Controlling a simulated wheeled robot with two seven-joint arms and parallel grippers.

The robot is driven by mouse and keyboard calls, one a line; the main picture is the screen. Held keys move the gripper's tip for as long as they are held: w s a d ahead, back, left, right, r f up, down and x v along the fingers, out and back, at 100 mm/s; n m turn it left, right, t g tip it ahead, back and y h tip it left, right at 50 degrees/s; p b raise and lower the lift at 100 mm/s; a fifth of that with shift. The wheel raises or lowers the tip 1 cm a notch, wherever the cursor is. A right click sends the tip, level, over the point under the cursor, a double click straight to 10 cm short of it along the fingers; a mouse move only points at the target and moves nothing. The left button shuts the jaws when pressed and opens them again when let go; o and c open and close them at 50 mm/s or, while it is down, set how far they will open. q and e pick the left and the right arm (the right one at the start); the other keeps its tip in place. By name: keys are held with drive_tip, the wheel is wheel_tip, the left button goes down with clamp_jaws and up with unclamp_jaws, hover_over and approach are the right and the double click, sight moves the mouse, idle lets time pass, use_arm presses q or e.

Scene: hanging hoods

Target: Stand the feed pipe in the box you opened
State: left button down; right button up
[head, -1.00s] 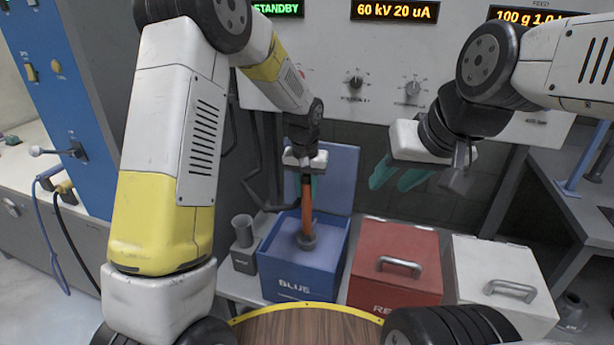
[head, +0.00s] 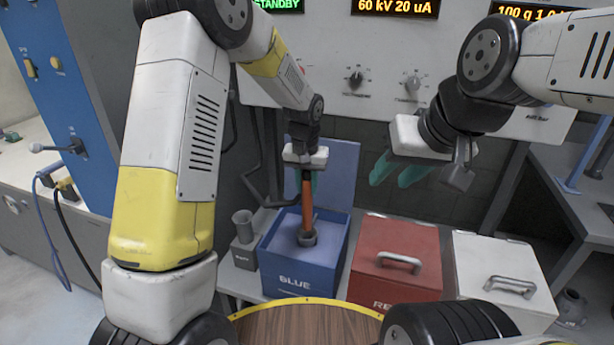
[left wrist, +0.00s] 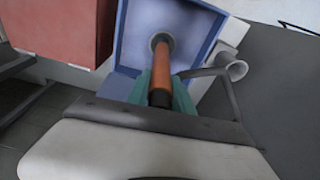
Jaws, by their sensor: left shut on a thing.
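The feed pipe (head: 307,208) is an orange-brown rod with a grey flanged foot. It stands nearly upright in the open blue box (head: 285,274), its foot down inside the box. My left gripper (head: 305,180) is shut on the pipe's upper part, above the box. In the left wrist view the feed pipe (left wrist: 162,68) runs down into the blue box (left wrist: 122,45), with its foot in a blue interior. I cannot tell whether the foot touches the box floor. My right gripper (head: 395,172) hangs at the right with its teal fingers apart and nothing between them.
The blue lid stands raised behind the box (head: 337,172). A closed red box (head: 395,277) and a closed white box (head: 500,275) stand to the right. A small grey holder (head: 243,252) stands left of the blue box. A control panel (head: 330,60) is behind.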

use_arm(q)
drive_tip(key=shift+f, duration=0.1)
hover_over(307, 217)
drive_tip(key=w, duration=0.2)
drive_tip(key=shift+s+f, duration=0.15)
drive_tip(key=shift+f, duration=1.15)
drive_tip(key=shift+s+f, duration=0.1)
drive_tip(key=shift+f, duration=1.3)
drive_tip(key=shift+f, duration=3.25)
drive_tip(key=c, duration=1.1)
unclamp_jaws()
drive_tip(key=shift+o, duration=0.2)
drive_tip(key=shift+r, duration=0.1)
